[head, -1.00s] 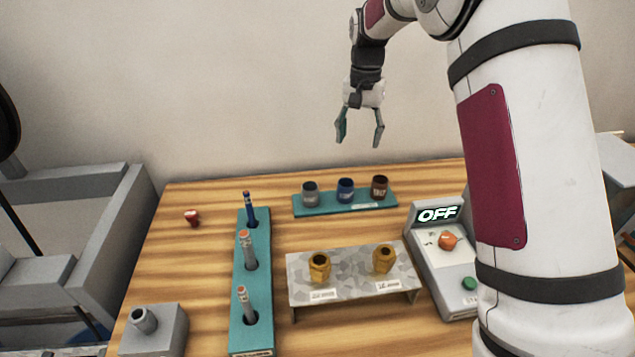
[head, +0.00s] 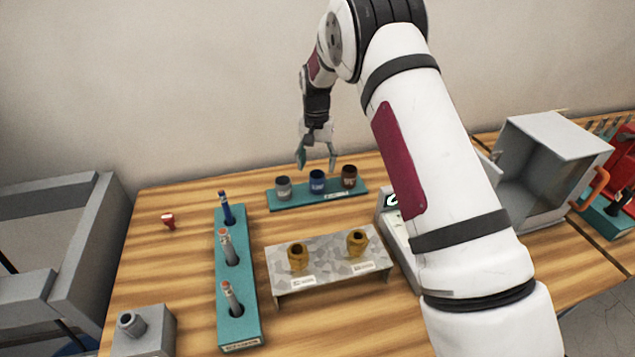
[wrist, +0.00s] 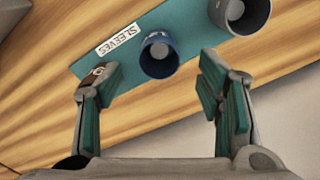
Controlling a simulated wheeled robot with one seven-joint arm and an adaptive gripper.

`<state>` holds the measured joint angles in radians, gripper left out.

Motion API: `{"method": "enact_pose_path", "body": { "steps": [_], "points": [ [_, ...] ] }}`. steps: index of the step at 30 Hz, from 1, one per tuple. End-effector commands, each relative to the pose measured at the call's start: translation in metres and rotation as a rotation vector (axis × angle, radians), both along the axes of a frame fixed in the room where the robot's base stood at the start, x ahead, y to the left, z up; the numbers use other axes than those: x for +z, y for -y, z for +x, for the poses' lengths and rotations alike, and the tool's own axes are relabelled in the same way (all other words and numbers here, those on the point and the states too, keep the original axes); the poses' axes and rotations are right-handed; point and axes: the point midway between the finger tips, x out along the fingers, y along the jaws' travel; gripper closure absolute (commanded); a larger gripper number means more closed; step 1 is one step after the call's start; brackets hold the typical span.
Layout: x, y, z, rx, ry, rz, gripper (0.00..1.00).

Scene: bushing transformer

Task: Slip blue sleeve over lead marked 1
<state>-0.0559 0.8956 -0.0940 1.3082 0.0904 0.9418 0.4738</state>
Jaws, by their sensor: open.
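The blue sleeve (head: 317,182) stands upright in the middle of a teal sleeve stand (head: 290,203), between a grey sleeve (head: 283,188) and a brown sleeve (head: 348,176). My gripper (head: 317,168) is open and empty above the blue sleeve. In the wrist view, the blue sleeve (wrist: 159,55) lies between and beyond my spread fingers (wrist: 158,78), with no contact visible. Slim pencil-like pieces, one blue (head: 226,208) and two grey with orange ends (head: 227,246), stand in a long teal rack (head: 241,328). I cannot read a lead marked 1.
A speckled stand (head: 328,271) holds two brass fittings (head: 298,257). A grey block (head: 148,335) stands front left, a small red item (head: 168,220) back left. A control box (head: 390,215) is partly behind my arm. An open grey box (head: 548,165) stands right.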

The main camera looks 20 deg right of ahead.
Motion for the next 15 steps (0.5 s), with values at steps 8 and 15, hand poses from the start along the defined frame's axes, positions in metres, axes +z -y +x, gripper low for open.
{"method": "enact_pose_path", "body": {
  "steps": [8, 15],
  "points": [
    [-0.033, 0.001, -0.001, 0.0, -0.001, 0.001, 0.39],
    [-0.039, 0.001, 0.001, 0.0, 0.0, 0.0, 0.39]
  ]
}}
